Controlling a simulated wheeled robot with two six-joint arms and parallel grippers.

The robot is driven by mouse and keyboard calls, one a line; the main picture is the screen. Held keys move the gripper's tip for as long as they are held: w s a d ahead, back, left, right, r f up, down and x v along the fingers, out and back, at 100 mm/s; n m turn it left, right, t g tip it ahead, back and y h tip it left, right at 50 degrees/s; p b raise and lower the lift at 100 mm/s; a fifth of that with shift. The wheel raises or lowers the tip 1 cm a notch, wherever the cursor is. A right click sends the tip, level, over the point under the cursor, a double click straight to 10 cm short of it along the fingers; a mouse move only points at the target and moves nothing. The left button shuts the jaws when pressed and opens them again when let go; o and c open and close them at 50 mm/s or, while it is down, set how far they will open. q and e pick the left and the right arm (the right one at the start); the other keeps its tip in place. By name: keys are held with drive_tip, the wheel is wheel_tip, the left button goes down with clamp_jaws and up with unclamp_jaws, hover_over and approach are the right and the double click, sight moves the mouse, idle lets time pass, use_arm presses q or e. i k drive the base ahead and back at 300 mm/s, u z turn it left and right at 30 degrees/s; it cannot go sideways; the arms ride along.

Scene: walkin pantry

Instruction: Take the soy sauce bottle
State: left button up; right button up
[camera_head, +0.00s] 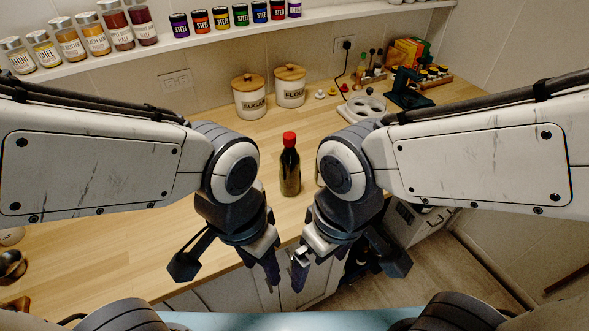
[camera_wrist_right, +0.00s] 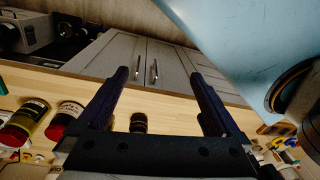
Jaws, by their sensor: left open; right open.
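The soy sauce bottle (camera_head: 290,170) is dark with a red cap. It stands upright on the wooden counter, in the middle of the head view, between my two arms. My left gripper (camera_head: 266,268) points down at the counter's front edge, nearer to me than the bottle and slightly left of it. My right gripper (camera_head: 303,268) hangs beside it, also on the near side of the bottle. Both are open and empty, and neither touches the bottle. The right wrist view shows the right gripper's two spread fingers (camera_wrist_right: 165,95). I cannot tell which bottle there is the soy sauce.
The sugar canister (camera_head: 249,98) and flour canister (camera_head: 290,88) stand behind the bottle. A white tray (camera_head: 362,108) and a dark green device (camera_head: 408,90) are at the back right. Jars line the wall shelf (camera_head: 240,33). Cabinet doors (camera_wrist_right: 140,65) are below the counter.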

sight(290, 160)
drive_tip(key=k, duration=0.5)
drive_tip(key=z, duration=0.85)
drive_tip(key=i, duration=0.8)
drive_tip(key=u, duration=1.65)
